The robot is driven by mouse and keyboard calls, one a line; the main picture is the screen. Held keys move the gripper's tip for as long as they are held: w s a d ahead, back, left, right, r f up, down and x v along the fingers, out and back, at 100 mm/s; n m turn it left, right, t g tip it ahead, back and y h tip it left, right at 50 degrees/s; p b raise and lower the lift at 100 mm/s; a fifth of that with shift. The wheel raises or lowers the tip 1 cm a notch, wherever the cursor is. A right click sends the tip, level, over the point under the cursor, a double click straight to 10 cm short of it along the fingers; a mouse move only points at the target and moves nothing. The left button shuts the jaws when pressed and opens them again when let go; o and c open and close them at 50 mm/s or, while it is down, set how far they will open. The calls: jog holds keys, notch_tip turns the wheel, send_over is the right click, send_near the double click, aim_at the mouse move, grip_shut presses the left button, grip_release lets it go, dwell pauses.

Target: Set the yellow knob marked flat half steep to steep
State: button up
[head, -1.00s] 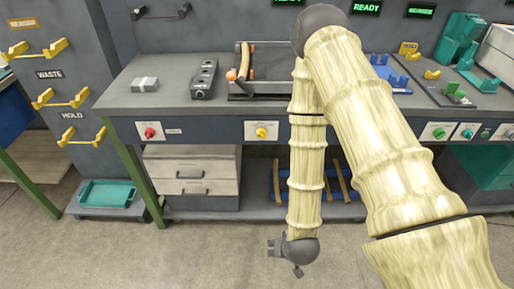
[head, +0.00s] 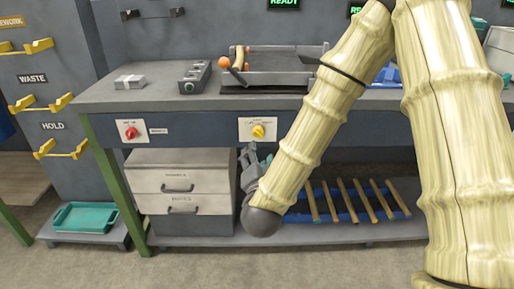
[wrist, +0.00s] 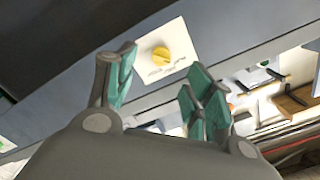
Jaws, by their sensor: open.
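The yellow knob (head: 258,131) sits on a white plate (head: 245,130) on the bench's front panel, left of my forearm in the head view. In the wrist view the knob (wrist: 161,54) shows beyond and between my fingertips, on its plate with small print I cannot read. Its pointer setting is too small to tell. My gripper (head: 247,156) is below and a little left of the knob in the head view, apart from it. Its teal-padded fingers are spread and empty in the wrist view (wrist: 157,85).
A red knob (head: 129,133) is on the same panel at left. Drawers (head: 180,187) stand under the bench. A blue rack with several wooden sticks (head: 345,203) lies on the lower shelf. A dark tray fixture (head: 285,65) stands on the bench top.

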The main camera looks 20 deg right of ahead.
aim_at(257, 136)
jog(key=x, duration=0.3)
jog(key=b+x, duration=0.1)
jog(key=x, duration=0.3)
jog(key=r+x, duration=0.1)
jog(key=x, duration=0.3)
jog(key=shift+d+r+b, duration=0.15)
jog(key=shift+b, duration=0.15)
jog(key=c, duration=1)
